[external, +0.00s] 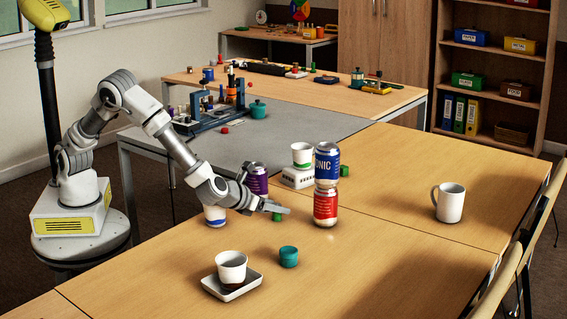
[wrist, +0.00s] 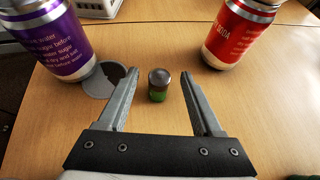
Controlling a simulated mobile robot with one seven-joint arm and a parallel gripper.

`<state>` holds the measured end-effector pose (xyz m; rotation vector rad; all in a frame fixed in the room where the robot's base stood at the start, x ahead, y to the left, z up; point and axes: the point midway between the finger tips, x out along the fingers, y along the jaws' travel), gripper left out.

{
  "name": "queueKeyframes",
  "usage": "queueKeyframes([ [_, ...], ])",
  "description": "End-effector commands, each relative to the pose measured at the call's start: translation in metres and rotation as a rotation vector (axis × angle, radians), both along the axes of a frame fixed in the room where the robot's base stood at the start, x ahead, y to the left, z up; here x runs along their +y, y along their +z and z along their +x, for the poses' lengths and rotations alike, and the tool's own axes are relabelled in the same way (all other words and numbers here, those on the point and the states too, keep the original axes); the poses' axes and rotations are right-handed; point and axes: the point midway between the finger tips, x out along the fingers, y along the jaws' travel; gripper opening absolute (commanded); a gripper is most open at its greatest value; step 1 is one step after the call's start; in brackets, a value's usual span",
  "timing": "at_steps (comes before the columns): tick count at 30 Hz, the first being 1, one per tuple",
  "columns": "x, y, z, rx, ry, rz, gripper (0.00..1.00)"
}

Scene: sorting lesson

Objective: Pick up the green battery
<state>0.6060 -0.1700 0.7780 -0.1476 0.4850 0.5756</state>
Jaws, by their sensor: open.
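The green battery (wrist: 157,91), a short cylinder with a green body and a dull metal top, stands upright on the table in the wrist view. It lies between the two fingers of my gripper (wrist: 159,75), with a gap on each side. In the external view my gripper (external: 276,208) reaches low over the table, and a small green piece that looks like the battery (external: 277,217) shows just below its fingers. My gripper is open and holds nothing.
A purple can (wrist: 60,40) stands left of the fingers and a red can (wrist: 235,38) right of them. A flat grey disc (wrist: 101,84) lies by the left finger. A blue can (external: 327,163) is stacked on the red one. A teal pot (external: 288,257) stands nearer the front.

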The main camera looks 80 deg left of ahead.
Motion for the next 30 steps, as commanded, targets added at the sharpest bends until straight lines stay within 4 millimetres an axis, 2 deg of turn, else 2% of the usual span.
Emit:
queueKeyframes([
  [8,0.022,-0.019,0.030,-0.001,0.003,0.001,0.67],
  [15,0.023,-0.019,0.032,0.000,0.001,0.000,0.67],
  [17,0.023,-0.019,0.032,0.000,0.001,0.000,0.58],
  [26,0.023,-0.019,0.032,0.000,0.001,0.000,0.04],
  [27,0.023,-0.019,0.032,0.000,0.001,0.000,0.00],
  [30,0.023,-0.019,0.032,0.000,0.001,0.000,0.00],
])
